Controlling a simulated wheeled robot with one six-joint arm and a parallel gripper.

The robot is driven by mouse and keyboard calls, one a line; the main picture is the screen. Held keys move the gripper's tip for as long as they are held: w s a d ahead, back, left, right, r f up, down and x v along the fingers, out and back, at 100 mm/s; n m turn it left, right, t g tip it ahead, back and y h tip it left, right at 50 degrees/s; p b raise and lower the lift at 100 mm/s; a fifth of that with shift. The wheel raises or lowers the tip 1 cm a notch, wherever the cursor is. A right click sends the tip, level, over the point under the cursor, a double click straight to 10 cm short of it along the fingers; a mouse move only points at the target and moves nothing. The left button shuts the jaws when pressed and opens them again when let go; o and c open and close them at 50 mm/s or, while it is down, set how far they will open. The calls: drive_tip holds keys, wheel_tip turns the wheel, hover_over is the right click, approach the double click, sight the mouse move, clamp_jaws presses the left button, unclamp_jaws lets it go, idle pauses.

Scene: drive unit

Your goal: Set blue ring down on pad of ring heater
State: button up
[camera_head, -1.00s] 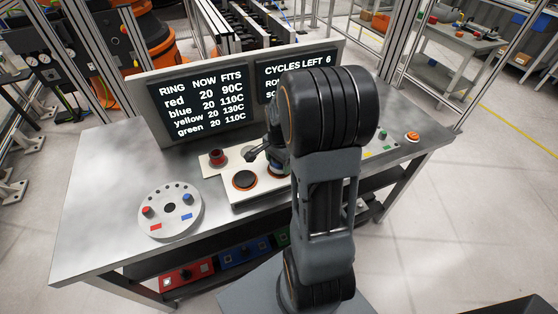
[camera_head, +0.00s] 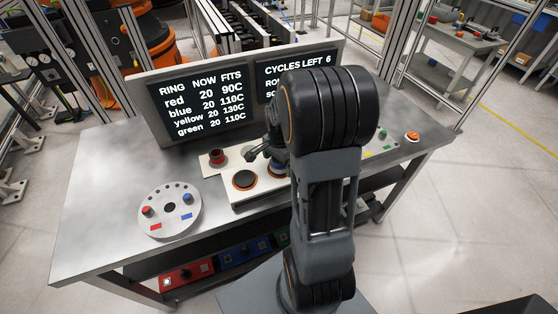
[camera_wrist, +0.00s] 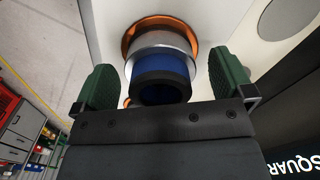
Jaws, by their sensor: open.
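The blue ring (camera_wrist: 165,72), with a silver band and a dark near end, appears to stand on an orange-rimmed pad (camera_wrist: 137,26) of the ring heater in the wrist view. My gripper (camera_wrist: 161,75) is open around it, with one green finger on each side and a visible gap at both. In the head view the ring heater is a white plate (camera_head: 233,197) with a free round pad (camera_head: 245,180) at left. My gripper (camera_head: 274,150) is over the right pad, and my arm hides much of that spot.
A red ring (camera_head: 217,157) stands behind the left pad. A round grey disc (camera_head: 170,224) with red and blue knobs lies to the left. A display board (camera_head: 205,100) rises behind. An orange button (camera_head: 412,136) is at the right. The table's left part is clear.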

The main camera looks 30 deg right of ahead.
wheel_tip(320, 180, up, 14)
idle(0.6)
